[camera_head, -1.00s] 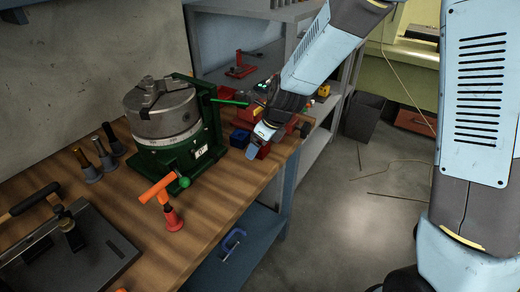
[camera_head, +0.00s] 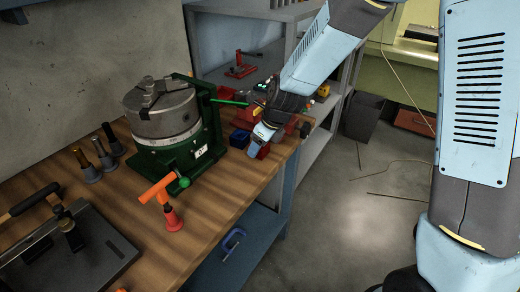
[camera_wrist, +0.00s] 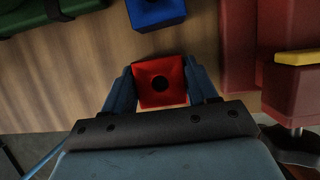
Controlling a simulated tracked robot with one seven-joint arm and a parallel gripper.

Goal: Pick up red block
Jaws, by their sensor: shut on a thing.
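The red block (camera_wrist: 147,70) shows in the wrist view between the two blue fingers of my gripper (camera_wrist: 161,88). It has a dark round hole in the side facing the camera. The fingers press on its left and right sides, so my gripper is shut on it. In the head view my gripper (camera_head: 256,149) is over the far right end of the wooden bench, and the red block (camera_head: 264,151) is partly hidden behind it. Whether the block touches the bench cannot be told.
A blue block (camera_wrist: 157,12) lies just beyond the red block; it also shows in the head view (camera_head: 239,138). A dark red vise-like thing (camera_wrist: 290,90) stands close on the right. A green rotary table with a chuck (camera_head: 162,112) is to the left. Bare wood (camera_head: 215,205) lies in front.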

